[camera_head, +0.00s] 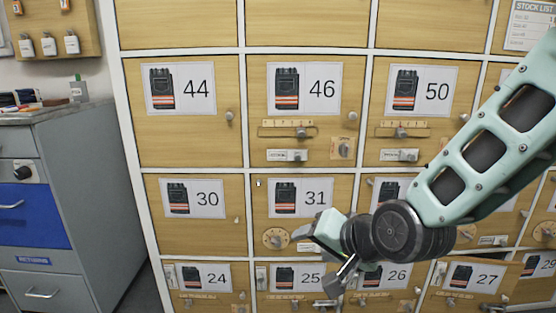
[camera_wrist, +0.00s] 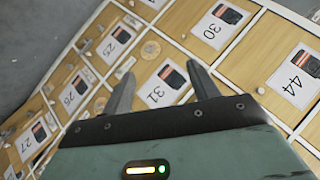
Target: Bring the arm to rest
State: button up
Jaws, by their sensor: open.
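My arm (camera_head: 490,150) reaches in from the right in the head view, bent at a dark round joint. My gripper (camera_head: 322,245) is in front of the locker doors, near the doors marked 31 and 25. In the wrist view my gripper (camera_wrist: 162,80) shows two grey fingers spread apart with nothing between them. The door with label 31 (camera_wrist: 160,86) appears beyond the fingers. I cannot tell how far the fingertips are from the doors. The arm hides parts of the doors at the right.
A wall of wooden locker doors (camera_head: 185,130) with numbered labels, knobs and latches fills the middle and right. Door 27 (camera_head: 474,277) looks slightly ajar. A grey cabinet (camera_head: 85,190) with a blue drawer (camera_head: 28,215) stands at the left. A key board (camera_head: 55,30) hangs above it.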

jog(key=s+d+n+g+h, duration=0.2)
jog(key=s+d+n+g, duration=0.3)
jog(key=s, duration=0.6)
jog(key=s+d+n+g+h, duration=0.1)
jog(key=s+n+g+h, duration=0.2)
jog(key=s+n, duration=0.55)
notch_tip(320, 180, up, 29)
jog(key=s+m+p, duration=0.2)
jog(key=p, duration=2.7)
jog(key=shift+s+d+f+g, duration=0.15)
jog(key=shift+s+d+g, duration=0.15)
jog(key=shift+s, duration=0.1)
